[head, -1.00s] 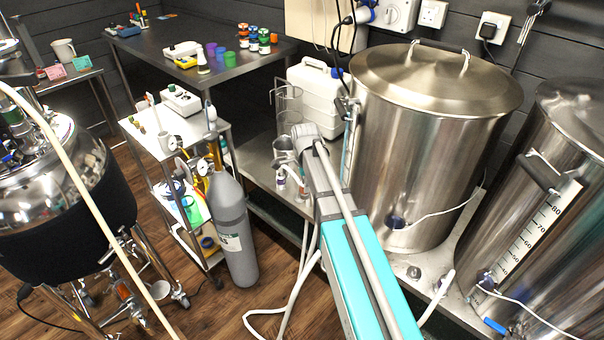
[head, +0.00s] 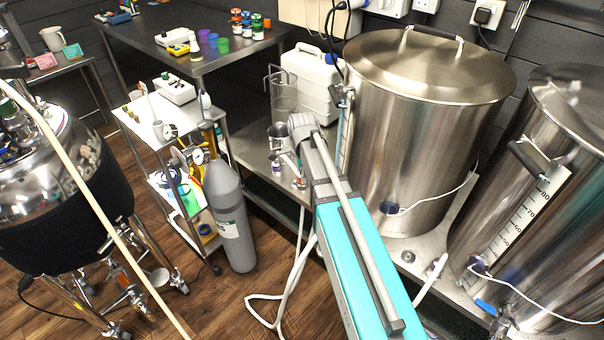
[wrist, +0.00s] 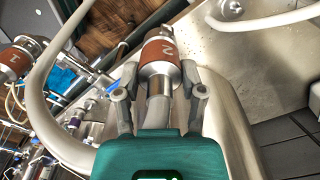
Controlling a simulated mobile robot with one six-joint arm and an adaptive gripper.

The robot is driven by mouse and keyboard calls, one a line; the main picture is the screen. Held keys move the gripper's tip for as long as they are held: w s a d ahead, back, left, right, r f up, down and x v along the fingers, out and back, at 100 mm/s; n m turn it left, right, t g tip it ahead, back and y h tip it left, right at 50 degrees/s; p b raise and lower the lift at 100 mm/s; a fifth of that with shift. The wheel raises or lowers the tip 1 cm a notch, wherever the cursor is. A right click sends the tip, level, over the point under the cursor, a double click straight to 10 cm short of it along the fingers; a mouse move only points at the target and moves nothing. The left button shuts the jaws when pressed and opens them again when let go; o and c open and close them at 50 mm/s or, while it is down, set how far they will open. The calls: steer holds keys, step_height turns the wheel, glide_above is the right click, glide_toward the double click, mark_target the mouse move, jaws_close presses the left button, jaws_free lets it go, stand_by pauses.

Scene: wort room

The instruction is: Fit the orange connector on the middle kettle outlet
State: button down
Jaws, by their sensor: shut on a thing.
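In the wrist view my gripper (wrist: 160,74) is shut on the orange connector (wrist: 161,51), a steel fitting with a brownish-orange band that seems marked 2. One finger lies on each side of it. Another banded fitting (wrist: 14,64), seemingly marked 1, shows at the left edge, apart from my gripper. In the head view a large lidded kettle (head: 425,135) stands right of my arm, and another kettle (head: 550,190) stands at the right edge. I cannot tell which is the middle one. A blue-handled valve (head: 487,307) is low on the right one. My gripper is hidden in the head view.
Pale hoses (wrist: 85,45) loop close around my gripper. A steel bench (head: 430,240) carries the kettles and a white canister (head: 310,82). A grey gas cylinder (head: 229,210) and white trolley (head: 150,120) stand left of my arm. A fermenter vessel (head: 65,220) is far left.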

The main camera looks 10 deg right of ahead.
steer(key=shift+r, duration=0.15)
steer(key=shift+r+p, duration=2.1)
steer(key=shift+p, duration=0.15)
steer(key=shift+r, duration=0.1)
step_height(320, 180, up, 29)
steer(key=p, duration=2.9)
steer(key=shift+r+p, duration=0.15)
steer(key=shift+p, duration=0.15)
steer(key=shift+s, duration=0.1)
